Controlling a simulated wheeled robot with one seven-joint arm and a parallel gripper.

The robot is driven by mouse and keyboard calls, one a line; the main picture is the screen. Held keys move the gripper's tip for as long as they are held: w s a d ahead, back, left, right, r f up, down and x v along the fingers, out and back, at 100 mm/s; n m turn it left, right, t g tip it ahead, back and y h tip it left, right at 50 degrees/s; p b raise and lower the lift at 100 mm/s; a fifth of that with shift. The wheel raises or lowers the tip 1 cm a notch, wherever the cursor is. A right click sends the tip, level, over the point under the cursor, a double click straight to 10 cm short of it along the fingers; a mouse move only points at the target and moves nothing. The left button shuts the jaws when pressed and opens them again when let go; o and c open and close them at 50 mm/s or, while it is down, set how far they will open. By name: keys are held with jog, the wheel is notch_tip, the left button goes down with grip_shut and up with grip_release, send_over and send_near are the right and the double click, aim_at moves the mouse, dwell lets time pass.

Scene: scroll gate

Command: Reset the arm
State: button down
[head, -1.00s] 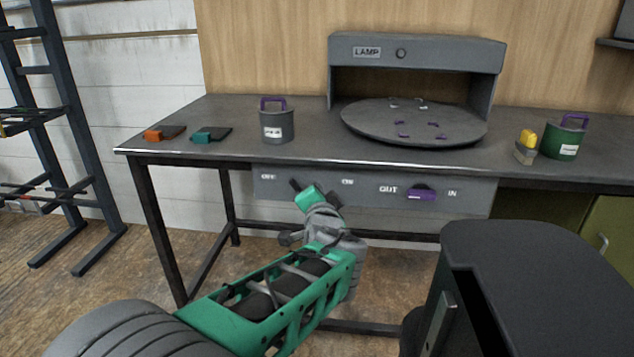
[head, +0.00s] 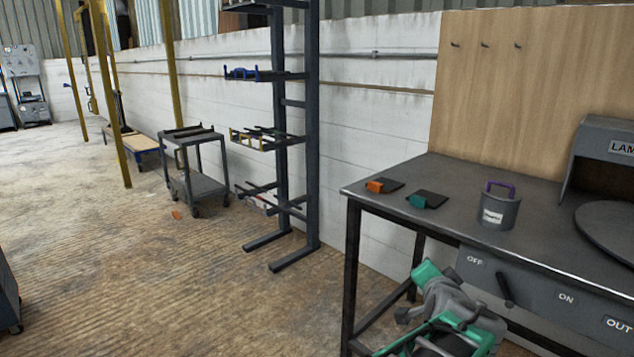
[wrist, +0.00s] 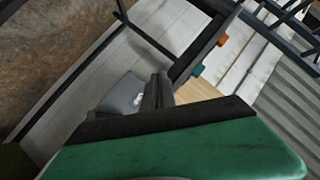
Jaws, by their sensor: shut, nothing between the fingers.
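My gripper (head: 452,274) is at the lower right of the head view, in front of the bench's control panel (head: 540,300) and left of the dark lever between OFF and ON. In the wrist view its dark fingers (wrist: 159,88) are together and hold nothing. The green gripper body fills the bottom of that view. My green and grey arm is bent below the bench edge, and its lower part is cut off by the frame.
The bench (head: 455,185) carries an orange-ended item (head: 383,186), a teal-ended item (head: 427,200) and a grey pot (head: 500,208) with a purple handle. A dark rack (head: 283,130) and a cart (head: 197,165) stand left. The floor between is largely clear.

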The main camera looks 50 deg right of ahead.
jog(key=w+a+r+n+t+y+p, duration=0.1)
jog(key=w+a+r+n+y+p, duration=0.3)
jog(key=w+a, duration=0.65)
jog(key=w+a+r+n+y+p, duration=0.1)
jog(key=w+a+n+y+p, duration=0.4)
jog(key=w+a, duration=0.6)
jog(key=s+a+r+n+g+y+p, duration=0.1)
jog(key=a+n+p, duration=0.5)
jog(key=a, duration=0.8)
jog(key=s+a+r+n+g+y+p, duration=0.2)
jog(key=s+a+r+n+g+p, duration=0.1)
jog(key=a, duration=1.1)
notch_tip(320, 180, up, 2)
jog(key=s+n+p, duration=0.1)
jog(key=n+p, duration=0.2)
jog(key=shift+a, duration=0.25)
jog(key=shift+r, duration=0.1)
